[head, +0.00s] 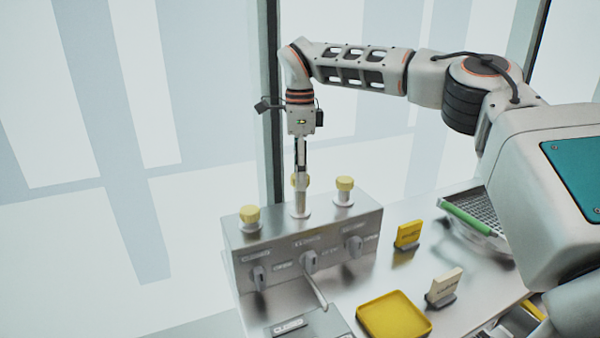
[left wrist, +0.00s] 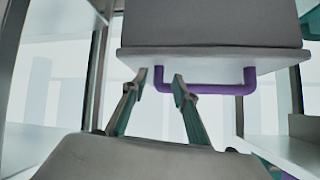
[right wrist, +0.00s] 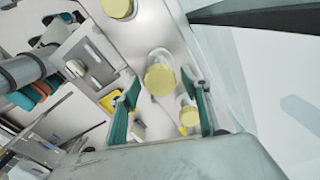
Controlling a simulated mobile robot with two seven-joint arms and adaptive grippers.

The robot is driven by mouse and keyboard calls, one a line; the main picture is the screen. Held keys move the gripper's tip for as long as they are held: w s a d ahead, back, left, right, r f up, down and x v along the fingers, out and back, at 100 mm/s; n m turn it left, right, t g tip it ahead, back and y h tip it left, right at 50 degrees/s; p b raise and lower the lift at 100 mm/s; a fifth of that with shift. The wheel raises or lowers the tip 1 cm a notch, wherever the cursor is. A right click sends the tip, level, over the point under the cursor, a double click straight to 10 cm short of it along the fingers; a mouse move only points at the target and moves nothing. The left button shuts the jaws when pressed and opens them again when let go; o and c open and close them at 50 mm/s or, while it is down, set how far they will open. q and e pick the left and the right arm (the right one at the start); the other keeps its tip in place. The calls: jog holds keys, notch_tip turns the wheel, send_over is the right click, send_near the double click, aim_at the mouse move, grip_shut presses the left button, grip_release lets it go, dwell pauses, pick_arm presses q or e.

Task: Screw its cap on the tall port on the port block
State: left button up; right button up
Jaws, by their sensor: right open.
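The grey port block (head: 330,228) stands on the bench with three ports on top. The tall port (head: 300,204) is the middle one, and a yellow cap (head: 306,182) shows at its top, partly hidden by my gripper. How far the cap is screwed on cannot be told. My right gripper (head: 300,170) points down over this port. In the right wrist view that cap (right wrist: 160,78) lies between its open fingers (right wrist: 165,105), with gaps on both sides. My left gripper (left wrist: 160,78) is open and empty, seen only in the left wrist view.
Yellow caps sit on the left port (head: 249,214) and right port (head: 344,184). A yellow tray (head: 393,318) and two small signs (head: 407,235) (head: 444,287) stand right of the block. A purple handle (left wrist: 215,88) is just beyond my left fingers.

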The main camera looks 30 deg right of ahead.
jog(key=c, duration=0.9)
jog(key=m, duration=1.2)
jog(key=shift+m+b, duration=0.3)
jog(key=shift+b, duration=0.05)
jog(key=o, duration=0.9)
jog(key=shift+n+p, duration=0.55)
jog(key=shift+n, duration=0.05)
jog(key=n, duration=0.4)
jog(key=shift+n, duration=0.4)
jog(key=n, duration=0.6)
jog(key=shift+n, duration=0.3)
